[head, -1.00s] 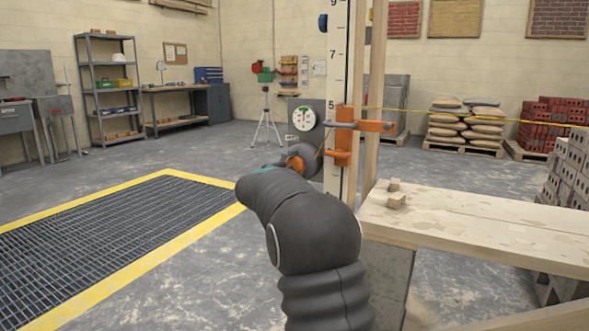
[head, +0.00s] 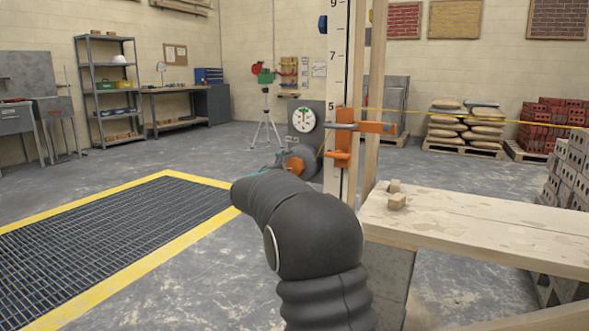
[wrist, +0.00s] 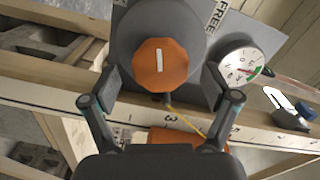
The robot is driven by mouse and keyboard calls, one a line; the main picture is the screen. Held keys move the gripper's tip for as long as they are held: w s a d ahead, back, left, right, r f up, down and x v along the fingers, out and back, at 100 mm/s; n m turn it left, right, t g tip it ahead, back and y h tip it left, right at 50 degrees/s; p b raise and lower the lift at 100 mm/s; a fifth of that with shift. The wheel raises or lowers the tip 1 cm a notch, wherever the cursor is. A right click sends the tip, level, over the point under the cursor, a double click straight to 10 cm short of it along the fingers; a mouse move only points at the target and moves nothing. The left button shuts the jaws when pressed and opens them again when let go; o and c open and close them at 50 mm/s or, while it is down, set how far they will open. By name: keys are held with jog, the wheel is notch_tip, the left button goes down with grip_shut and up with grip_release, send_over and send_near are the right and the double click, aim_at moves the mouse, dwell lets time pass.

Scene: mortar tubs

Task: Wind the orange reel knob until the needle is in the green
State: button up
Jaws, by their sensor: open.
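The orange reel knob (wrist: 160,65) is faceted, with a white mark standing nearly upright in the wrist view, on a round grey reel (wrist: 185,18). My gripper (wrist: 163,80) is open, one finger on each side of the knob, with a gap visible on both sides. The white dial (wrist: 240,66) is right of the knob; its needle is too small to read surely against the coloured marks. In the head view the dial (head: 303,119) stands above the knob (head: 293,165), and my arm hides much of the reel.
A pale lever with a blue end (wrist: 306,112) is right of the dial. A yellow line (wrist: 188,122) runs down from the reel near the numbered timber staff (head: 334,85). An orange clamp (head: 343,150) grips the staff. A plank bench (head: 480,228) stands at right.

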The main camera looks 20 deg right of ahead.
jog(key=v, duration=1)
dwell(0.5)
jog(key=w+d+n, duration=0.2)
jog(key=d, duration=0.1)
jog(key=w+d+n, duration=0.1)
jog(key=w+d, duration=0.2)
jog(key=w+d+n+b, duration=0.1)
jog(key=w+d+n, duration=0.1)
jog(key=d, duration=0.1)
jog(key=shift+w+d+n, duration=0.25)
jog(key=shift+n, duration=0.05)
dwell(0.5)
jog(key=c, duration=1.2)
